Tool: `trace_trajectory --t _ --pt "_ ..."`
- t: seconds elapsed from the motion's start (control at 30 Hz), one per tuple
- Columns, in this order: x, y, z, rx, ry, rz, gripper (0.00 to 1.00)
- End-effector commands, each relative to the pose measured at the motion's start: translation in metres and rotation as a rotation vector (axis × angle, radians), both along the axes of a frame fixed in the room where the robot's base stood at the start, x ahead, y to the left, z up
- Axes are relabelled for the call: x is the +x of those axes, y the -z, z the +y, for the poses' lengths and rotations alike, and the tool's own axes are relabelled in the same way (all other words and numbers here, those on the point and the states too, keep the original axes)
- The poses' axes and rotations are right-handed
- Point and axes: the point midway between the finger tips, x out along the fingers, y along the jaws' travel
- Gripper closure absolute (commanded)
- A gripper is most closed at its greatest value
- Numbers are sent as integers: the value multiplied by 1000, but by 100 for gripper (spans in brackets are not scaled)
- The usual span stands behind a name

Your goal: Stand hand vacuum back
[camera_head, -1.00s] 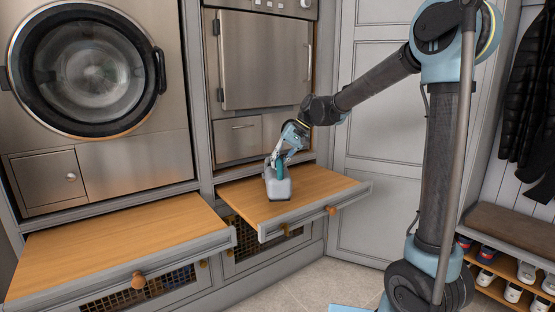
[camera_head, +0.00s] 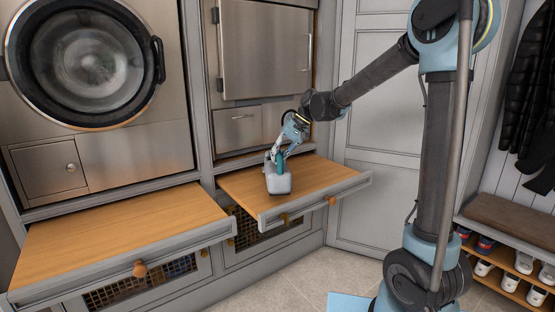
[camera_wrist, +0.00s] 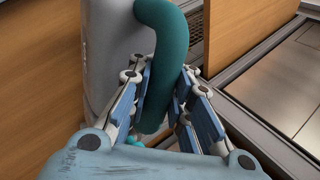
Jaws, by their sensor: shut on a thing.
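The hand vacuum (camera_head: 279,183) has a pale grey body and a teal handle. In the head view it is on or just above the right pull-out wooden shelf (camera_head: 325,180); I cannot tell whether its base touches the wood. In the wrist view its grey body (camera_wrist: 112,55) rises at the left, and the teal handle (camera_wrist: 166,65) passes between the fingers. My gripper (camera_head: 281,158) is shut on the handle, with its blue finger pads (camera_wrist: 172,108) on either side of it. The lower end of the handle is partly hidden by the fingers.
A second pull-out wooden shelf (camera_head: 120,235) at the left is bare. A washing machine (camera_head: 85,60) and a steel cabinet (camera_head: 265,55) stand behind the shelves. A shoe rack (camera_head: 505,275) with several shoes is at the right. The right part of the vacuum's shelf is clear.

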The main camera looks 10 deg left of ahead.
Motion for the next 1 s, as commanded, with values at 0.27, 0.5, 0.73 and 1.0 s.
trace_trajectory --t 0.27,0.5,0.73,1.0 --pt "1 3 0 1 1 0 100" --pt "1 6 -1 1 1 0 100" --pt "1 9 -1 1 1 0 100" --pt "1 13 -1 1 1 0 100"
